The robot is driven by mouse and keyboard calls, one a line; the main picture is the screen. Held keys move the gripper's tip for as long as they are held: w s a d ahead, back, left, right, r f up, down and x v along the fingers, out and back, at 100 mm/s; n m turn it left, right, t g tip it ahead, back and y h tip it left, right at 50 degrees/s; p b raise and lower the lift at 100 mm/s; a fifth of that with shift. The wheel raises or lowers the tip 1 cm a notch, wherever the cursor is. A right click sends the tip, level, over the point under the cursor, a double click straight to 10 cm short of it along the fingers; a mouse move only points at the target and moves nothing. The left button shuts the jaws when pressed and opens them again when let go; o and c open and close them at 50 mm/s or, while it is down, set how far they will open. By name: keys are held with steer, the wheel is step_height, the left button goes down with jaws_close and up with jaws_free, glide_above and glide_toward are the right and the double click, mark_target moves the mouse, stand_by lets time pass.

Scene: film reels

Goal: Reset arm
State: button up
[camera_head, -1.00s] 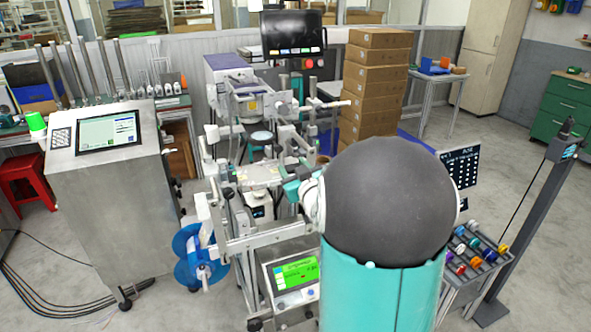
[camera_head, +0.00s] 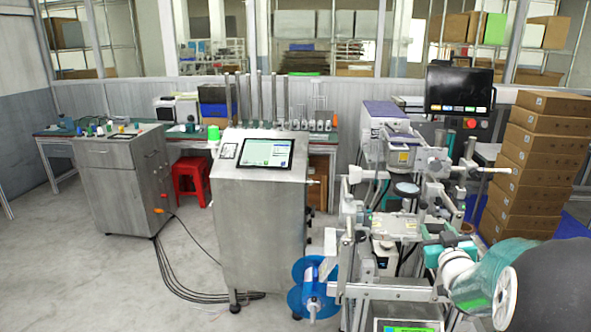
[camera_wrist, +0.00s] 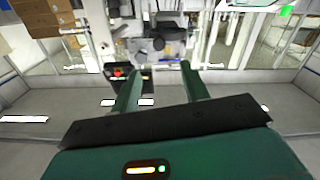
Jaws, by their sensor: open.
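In the wrist view my gripper (camera_wrist: 161,82) is open, its two green fingers apart with nothing between them. Machine parts show beyond the fingertips. In the head view my teal and grey arm is at the lower right, in front of the film machine (camera_head: 405,160). The arm's far end overlaps the machine's frame there, and I cannot tell whether they touch. A blue reel (camera_head: 299,291) is mounted low on the machine's left side.
A steel console (camera_head: 260,215) with a screen stands left of the machine. A steel cabinet (camera_head: 125,190) and a red stool (camera_head: 191,180) are farther left. Stacked cartons (camera_head: 540,150) stand behind at right. Cables lie on the floor; the front left floor is clear.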

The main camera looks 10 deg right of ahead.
steer(key=s+a+r+g+y, duration=0.1)
steer(key=s+a+g, duration=0.2)
steer(key=a, duration=0.5)
steer(key=s+a+r+g, duration=0.2)
steer(key=s+a+g, duration=0.15)
steer(key=a, duration=0.35)
steer(key=s+a+f+g+y, duration=0.2)
steer(key=s+a, duration=0.5)
steer(key=s, duration=0.2)
steer(key=s+a+f+n+g+y, duration=0.1)
steer(key=s+a+g+y, duration=0.1)
steer(key=s+a, duration=0.6)
steer(key=shift+s+a+f+g, duration=0.2)
steer(key=shift+s+f+g, duration=0.15)
steer(key=shift+s+g, duration=0.5)
steer(key=shift+s+d, duration=0.1)
steer(key=shift+s, duration=0.05)
